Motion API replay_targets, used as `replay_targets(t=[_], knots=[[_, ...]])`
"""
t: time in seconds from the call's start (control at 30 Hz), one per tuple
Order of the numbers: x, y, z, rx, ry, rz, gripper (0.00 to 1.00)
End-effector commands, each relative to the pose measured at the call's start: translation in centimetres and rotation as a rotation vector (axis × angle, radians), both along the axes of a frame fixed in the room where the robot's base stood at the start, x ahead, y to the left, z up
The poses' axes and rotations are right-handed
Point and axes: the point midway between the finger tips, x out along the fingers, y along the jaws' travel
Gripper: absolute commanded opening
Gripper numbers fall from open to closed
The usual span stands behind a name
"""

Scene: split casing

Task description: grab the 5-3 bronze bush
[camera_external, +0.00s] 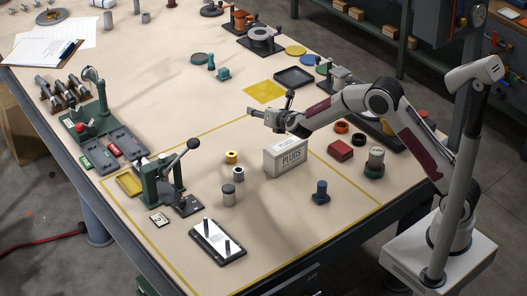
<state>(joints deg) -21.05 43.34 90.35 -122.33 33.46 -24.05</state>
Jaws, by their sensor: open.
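A short gold-yellow ring with a dark bore (231,157), which looks like the bronze bush, stands on the bench left of the white PLUGS box; no 5-3 marking is readable. My gripper (254,113) is open above the bench, up and to the right of the ring and clear of it. It appears empty, though its fingers are small in this view.
The white PLUGS box (285,158) stands below my gripper. Grey cylinders (229,194) stand just below the ring. A green press (160,185) is at left, and a white plate with two dark pins (217,242) is in front.

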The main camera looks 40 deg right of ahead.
Motion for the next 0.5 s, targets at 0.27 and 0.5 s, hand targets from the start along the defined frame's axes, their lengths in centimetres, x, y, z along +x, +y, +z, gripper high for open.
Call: replay_targets(t=[0.27, 0.5], knots=[[1.5, 6.2, -6.5, -0.183, 0.027, 0.212, 0.48], [1.7, 9.0, -9.4, -0.266, 0.033, 0.310, 0.48]])
